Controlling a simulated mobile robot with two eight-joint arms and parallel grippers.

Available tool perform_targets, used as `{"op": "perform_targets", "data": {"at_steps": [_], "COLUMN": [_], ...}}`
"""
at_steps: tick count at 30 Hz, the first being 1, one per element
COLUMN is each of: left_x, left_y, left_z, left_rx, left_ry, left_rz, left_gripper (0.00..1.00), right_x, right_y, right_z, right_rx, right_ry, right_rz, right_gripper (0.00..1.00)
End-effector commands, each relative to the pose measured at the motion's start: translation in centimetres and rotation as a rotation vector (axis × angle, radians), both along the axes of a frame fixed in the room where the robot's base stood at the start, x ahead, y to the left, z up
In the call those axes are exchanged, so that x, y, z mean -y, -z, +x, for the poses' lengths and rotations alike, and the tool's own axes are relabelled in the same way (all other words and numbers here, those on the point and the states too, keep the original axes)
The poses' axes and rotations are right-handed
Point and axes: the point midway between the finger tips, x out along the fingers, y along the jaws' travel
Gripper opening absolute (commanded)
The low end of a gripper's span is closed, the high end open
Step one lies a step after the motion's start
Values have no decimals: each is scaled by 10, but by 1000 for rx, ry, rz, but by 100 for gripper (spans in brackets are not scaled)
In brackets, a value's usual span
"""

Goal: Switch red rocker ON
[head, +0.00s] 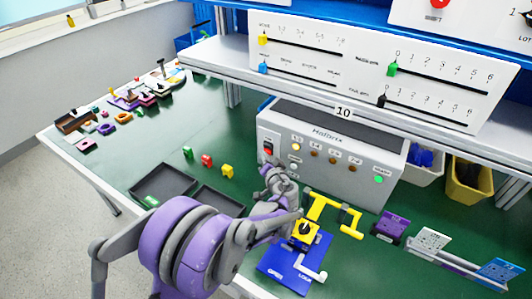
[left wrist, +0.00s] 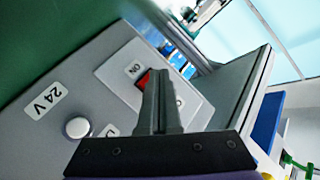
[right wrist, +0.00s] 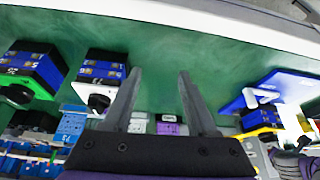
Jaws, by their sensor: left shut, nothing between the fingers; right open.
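The red rocker (head: 268,150) sits on a light plate at the left end of the grey control box's front face. In the left wrist view the rocker (left wrist: 143,80) shows beside an "ON" label, partly covered by my fingers. My left gripper (head: 267,163) is shut and empty, its tips at or very near the rocker; I cannot tell whether they touch. The shut fingers also show in the left wrist view (left wrist: 160,74). My right gripper (right wrist: 157,75) is open and empty, seen only in its own wrist view, over the green bench.
The control box (head: 335,165) also carries a row of small lamps and buttons, with a lit green one (head: 379,179) at right. A slider panel (head: 385,70) hangs above. Black trays (head: 165,182) and small coloured blocks lie left; a blue-based module (head: 295,262) stands in front.

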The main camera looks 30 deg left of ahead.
Motion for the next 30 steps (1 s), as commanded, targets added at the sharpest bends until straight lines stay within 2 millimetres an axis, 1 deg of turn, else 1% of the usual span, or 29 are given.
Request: {"op": "perform_targets", "data": {"at_steps": [5, 13, 23, 26, 30], "left_x": [0, -1, -1, -2, -3], "left_y": [0, -2, -2, -4, -6], "left_z": [-3, -15, -17, -24, -38], "left_rx": [0, 0, 0, 0, 0], "left_ry": [0, 0, 0, 0, 0], "left_rz": [0, 0, 0, 0, 0], "left_gripper": [0, 0, 0, 0, 0], "right_x": [0, 0, 0, 0, 0], "right_y": [0, 0, 0, -1, -1], "right_z": [0, 0, 0, 0, 0], "right_rx": [0, 0, 0, 0, 0], "right_ry": [0, 0, 0, 0, 0], "right_rz": [0, 0, 0, 0, 0], "right_gripper": [58, 58, 58, 58, 58]}}
